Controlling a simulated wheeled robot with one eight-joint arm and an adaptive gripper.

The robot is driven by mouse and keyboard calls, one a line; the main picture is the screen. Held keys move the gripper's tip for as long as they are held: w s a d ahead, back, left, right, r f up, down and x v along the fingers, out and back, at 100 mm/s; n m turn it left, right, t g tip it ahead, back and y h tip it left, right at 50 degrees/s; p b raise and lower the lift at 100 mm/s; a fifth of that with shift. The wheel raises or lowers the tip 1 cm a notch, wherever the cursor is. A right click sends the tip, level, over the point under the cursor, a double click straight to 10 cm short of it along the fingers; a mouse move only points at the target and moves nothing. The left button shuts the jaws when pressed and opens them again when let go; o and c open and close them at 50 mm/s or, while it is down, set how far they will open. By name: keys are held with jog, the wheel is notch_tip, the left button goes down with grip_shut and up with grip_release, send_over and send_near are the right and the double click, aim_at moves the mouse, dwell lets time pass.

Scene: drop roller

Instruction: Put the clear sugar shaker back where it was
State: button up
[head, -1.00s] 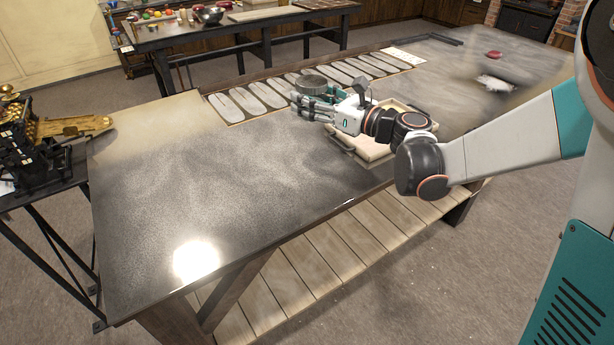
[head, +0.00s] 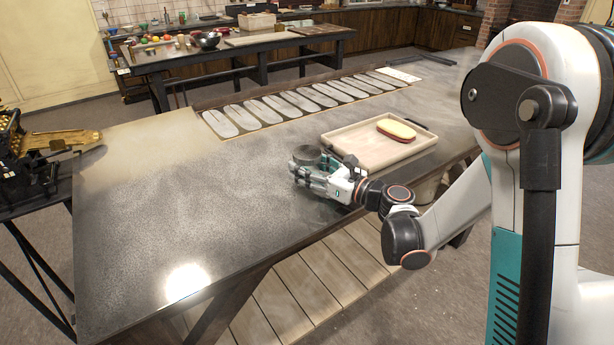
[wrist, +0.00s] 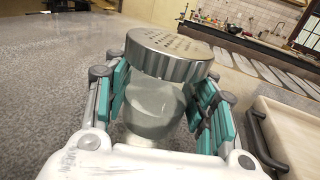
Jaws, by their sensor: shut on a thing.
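The clear sugar shaker (wrist: 150,105) has a perforated metal lid and pale contents. It stands upright between the teal finger pads of my gripper (wrist: 165,110) in the wrist view. In the head view, my gripper (head: 316,172) is shut around the shaker, whose grey lid (head: 307,155) shows above the fingers. They are low over the dark table (head: 200,230), left of the wooden tray. I cannot tell if the shaker's base touches the table.
A wooden tray (head: 350,160) holds a red and yellow oblong thing (head: 396,129). Its dark handle (wrist: 262,140) is close right of my gripper. A row of pale oval shapes (head: 285,105) lies along the far edge. The table's left and front are clear.

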jog(key=shift+f, duration=0.95)
jog(key=shift+f, duration=0.15)
jog(key=o, duration=1.2)
